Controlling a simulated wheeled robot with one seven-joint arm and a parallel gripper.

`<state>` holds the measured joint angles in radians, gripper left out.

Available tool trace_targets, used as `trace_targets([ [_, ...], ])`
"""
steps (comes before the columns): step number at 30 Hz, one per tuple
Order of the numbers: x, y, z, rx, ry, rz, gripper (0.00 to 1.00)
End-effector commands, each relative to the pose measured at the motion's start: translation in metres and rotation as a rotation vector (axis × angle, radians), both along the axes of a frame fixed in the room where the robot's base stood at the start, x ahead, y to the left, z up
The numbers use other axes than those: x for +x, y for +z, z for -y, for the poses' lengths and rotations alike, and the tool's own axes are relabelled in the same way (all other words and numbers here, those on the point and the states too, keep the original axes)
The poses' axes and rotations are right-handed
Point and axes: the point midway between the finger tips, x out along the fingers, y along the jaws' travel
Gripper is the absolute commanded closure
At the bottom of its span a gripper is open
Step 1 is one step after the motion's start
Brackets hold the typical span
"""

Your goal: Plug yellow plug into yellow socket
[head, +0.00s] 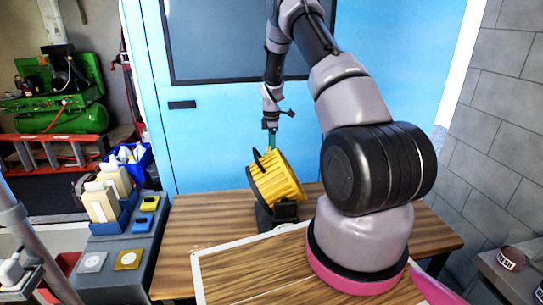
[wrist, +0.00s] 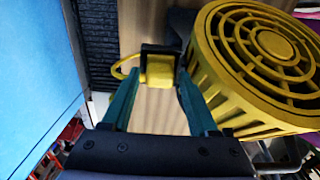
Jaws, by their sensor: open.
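The yellow plug (wrist: 159,70) has a dark rim and a thin yellow cable looping out to its left in the wrist view. My gripper (wrist: 158,82) is open, with its teal fingers on either side of the plug's lower part in the picture. I cannot tell whether they touch it or how deep it sits between them. In the head view my gripper (head: 271,143) hangs just above the yellow drum-shaped unit (head: 277,181), and the plug cannot be made out there. A yellow square plate with a round middle, likely the yellow socket (head: 128,260), lies on the grey bench at left.
The yellow slatted unit (wrist: 265,65) is close to the right finger. The grey bench (head: 107,243) also holds a white socket plate (head: 92,262), small blue trays and a bin of cards. The wooden table (head: 190,225) is mostly bare at left. A blue door (head: 215,140) stands behind.

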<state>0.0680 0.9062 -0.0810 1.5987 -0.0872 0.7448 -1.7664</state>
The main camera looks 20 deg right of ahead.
Motion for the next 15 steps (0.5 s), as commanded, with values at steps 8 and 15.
trace_targets([
  [8, 0.0003, -0.0149, -0.0006, 0.000, 0.001, 0.001, 0.40],
  [15, 0.0003, -0.0147, -0.0008, 0.000, 0.001, 0.000, 0.63],
])
